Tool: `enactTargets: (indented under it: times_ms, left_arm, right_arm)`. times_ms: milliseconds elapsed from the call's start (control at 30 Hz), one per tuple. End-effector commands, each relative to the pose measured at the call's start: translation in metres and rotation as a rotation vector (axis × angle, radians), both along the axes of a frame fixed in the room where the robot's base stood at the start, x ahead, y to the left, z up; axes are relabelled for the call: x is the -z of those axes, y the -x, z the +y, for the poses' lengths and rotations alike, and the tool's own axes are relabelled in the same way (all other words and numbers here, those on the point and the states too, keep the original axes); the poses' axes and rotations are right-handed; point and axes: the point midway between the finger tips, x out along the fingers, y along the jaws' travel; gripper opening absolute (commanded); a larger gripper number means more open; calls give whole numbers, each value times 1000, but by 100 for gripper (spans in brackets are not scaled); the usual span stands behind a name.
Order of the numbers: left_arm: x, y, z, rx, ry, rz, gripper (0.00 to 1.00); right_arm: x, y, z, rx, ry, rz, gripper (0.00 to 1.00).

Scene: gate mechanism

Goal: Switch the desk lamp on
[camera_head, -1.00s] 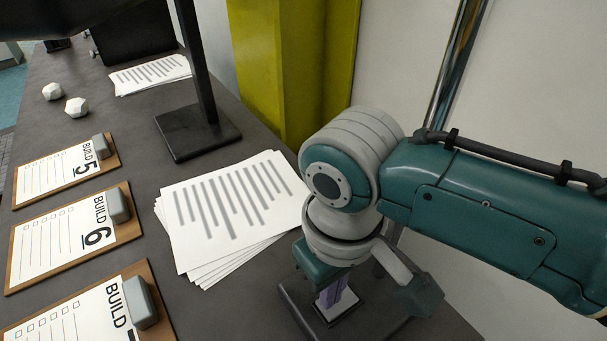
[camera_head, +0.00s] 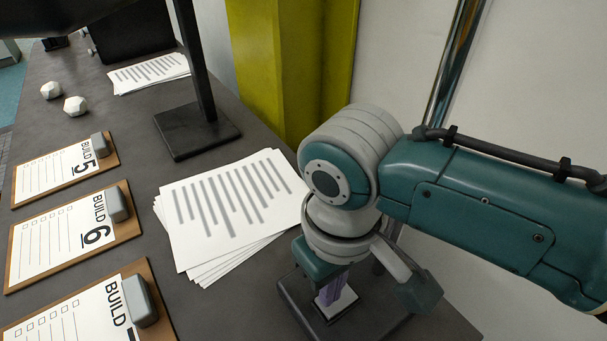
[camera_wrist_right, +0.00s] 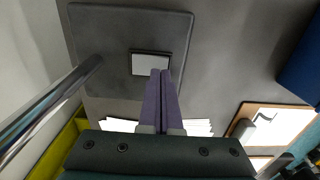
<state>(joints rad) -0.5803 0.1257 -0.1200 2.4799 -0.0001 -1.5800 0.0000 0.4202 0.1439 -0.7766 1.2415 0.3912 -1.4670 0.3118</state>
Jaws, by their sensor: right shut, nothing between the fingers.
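The desk lamp's dark square base (camera_head: 292,296) lies on the desk below my right arm in the head view, partly hidden by it. Its chrome pole (camera_head: 455,62) rises behind the arm. A pale square switch plate (camera_head: 345,303) in a black frame is on the base. My right gripper (camera_head: 328,296) points down over the switch, its purple fingers shut and empty. In the right wrist view the fingertips (camera_wrist_right: 160,72) overlap the lower right edge of the switch plate (camera_wrist_right: 146,63); I cannot tell whether they touch it. The base (camera_wrist_right: 100,45) and pole (camera_wrist_right: 50,108) also show there. My left gripper is not visible.
A paper stack (camera_head: 225,208) lies left of the lamp base. Several clipboards (camera_head: 75,235) line the left side of the desk. A black stand (camera_head: 197,130) stands farther back, with two white polyhedra (camera_head: 75,106) beyond. A yellow-green column (camera_head: 280,60) stands behind the desk.

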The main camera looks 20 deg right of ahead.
Motion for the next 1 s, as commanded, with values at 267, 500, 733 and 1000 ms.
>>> enactTargets:
  times_ms: [267,500,733,1000]
  left_arm:
    - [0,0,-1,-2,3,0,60]
    - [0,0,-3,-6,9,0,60]
    - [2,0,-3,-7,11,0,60]
    - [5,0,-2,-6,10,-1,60]
  right_arm:
    - [0,0,0,0,0,0,0]
    - [0,0,0,0,0,0,0]
    - [3,0,0,0,0,0,0]
    - [7,0,0,0,0,1,0]
